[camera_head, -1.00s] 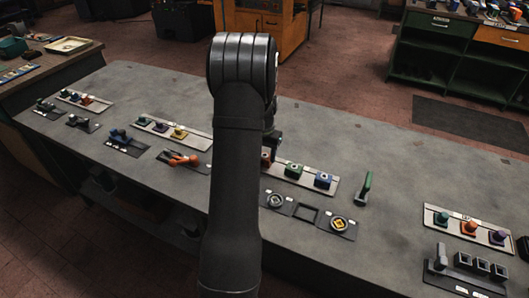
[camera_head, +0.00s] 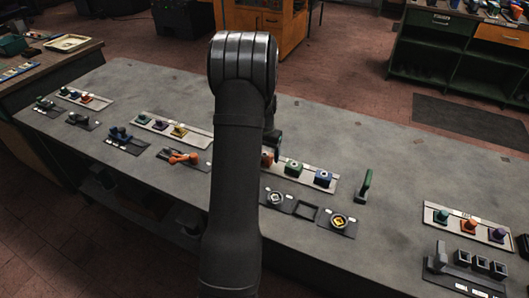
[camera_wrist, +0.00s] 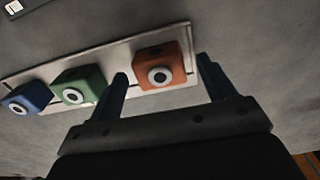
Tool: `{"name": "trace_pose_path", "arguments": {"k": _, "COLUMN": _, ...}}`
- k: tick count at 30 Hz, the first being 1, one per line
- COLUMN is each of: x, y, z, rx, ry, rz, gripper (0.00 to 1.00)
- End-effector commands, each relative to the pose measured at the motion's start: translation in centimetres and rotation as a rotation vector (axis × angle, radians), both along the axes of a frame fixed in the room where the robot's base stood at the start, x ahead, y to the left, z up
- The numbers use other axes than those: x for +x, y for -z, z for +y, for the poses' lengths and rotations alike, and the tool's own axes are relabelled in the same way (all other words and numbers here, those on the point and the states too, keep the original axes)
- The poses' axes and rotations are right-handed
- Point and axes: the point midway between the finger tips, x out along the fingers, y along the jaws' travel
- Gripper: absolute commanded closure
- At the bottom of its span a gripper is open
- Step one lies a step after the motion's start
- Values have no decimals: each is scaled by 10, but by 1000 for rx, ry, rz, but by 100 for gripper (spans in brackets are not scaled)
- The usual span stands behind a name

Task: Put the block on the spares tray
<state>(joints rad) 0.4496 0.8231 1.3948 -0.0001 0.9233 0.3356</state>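A pale tray (camera_head: 333,190) on the bench holds an orange block (camera_head: 267,158), a green block (camera_head: 293,168) and a blue block (camera_head: 323,178). The frames do not show which block the task means, and I cannot read a label naming the spares tray. In the wrist view, the orange block (camera_wrist: 158,58), the green block (camera_wrist: 80,86) and the blue block (camera_wrist: 28,98) each show a pale ring with a dark centre. My gripper (camera_wrist: 162,68) is open and empty, its fingers appearing either side of the orange block. In the head view my arm partly hides the gripper.
A green upright handle (camera_head: 366,187) stands right of the tray. Other trays with coloured pieces lie at left and right (camera_head: 491,236). The bench behind is clear.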

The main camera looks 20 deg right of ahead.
Motion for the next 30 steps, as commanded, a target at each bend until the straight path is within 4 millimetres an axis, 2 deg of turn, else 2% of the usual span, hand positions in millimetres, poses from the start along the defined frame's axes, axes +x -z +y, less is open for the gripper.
{"name": "trace_pose_path", "arguments": {"k": 7, "x": 0, "y": -2, "z": 0, "rx": 0, "ry": 0, "rz": 0, "gripper": 24}}
{"name": "trace_pose_path", "arguments": {"k": 11, "x": 1, "y": -16, "z": 0, "rx": -1, "ry": 0, "rz": -3, "gripper": 24}}
{"name": "trace_pose_path", "arguments": {"k": 14, "x": 1, "y": -35, "z": 0, "rx": -2, "ry": 0, "rz": -5, "gripper": 24}}
{"name": "trace_pose_path", "arguments": {"k": 24, "x": 1, "y": -119, "z": 0, "rx": -2, "ry": 0, "rz": -4, "gripper": 24}}
{"name": "trace_pose_path", "arguments": {"k": 30, "x": 1, "y": -156, "z": 0, "rx": -1, "ry": 0, "rz": -3, "gripper": 24}}
